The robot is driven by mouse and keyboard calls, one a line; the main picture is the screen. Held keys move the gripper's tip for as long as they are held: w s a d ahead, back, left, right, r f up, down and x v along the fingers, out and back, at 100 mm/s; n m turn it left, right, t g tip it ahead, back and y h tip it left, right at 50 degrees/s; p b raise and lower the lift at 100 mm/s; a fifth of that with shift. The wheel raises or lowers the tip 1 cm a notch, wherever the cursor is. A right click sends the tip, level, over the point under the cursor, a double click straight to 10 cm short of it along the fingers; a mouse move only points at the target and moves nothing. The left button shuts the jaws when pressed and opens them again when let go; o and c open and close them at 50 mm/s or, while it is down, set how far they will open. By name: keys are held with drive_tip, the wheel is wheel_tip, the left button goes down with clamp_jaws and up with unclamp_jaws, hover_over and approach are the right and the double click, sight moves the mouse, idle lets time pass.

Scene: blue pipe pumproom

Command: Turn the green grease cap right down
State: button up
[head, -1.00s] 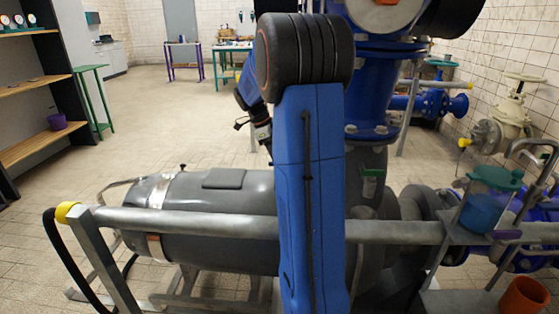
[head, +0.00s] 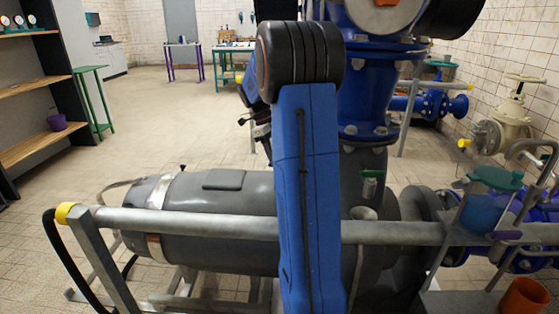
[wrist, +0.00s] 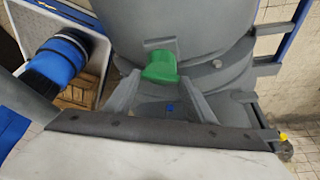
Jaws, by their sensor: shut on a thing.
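The green grease cap (wrist: 160,66) sits against a grey rounded housing in the wrist view, at upper centre. My gripper (wrist: 159,80) reaches up from below with one grey finger on each side of the cap and is shut on it. The cap's underside and the exact finger contact are hard to see. In the head view my blue arm link hides my gripper. A small green part (head: 371,176) shows on the grey pump body right of my arm; I cannot tell whether it is the same cap.
A grey rail (head: 180,221) crosses in front of the grey motor (head: 190,195). Blue pipework (head: 368,90) rises behind my arm. A shelf at right holds a teal-lidded container (head: 486,208), and an orange pot (head: 524,297) stands below. Open floor lies at back left.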

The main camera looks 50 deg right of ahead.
drive_tip(key=o, duration=1)
drive_tip(key=shift+o, duration=0.2)
drive_tip(key=shift+w+r, duration=0.1)
drive_tip(key=v, duration=1.7)
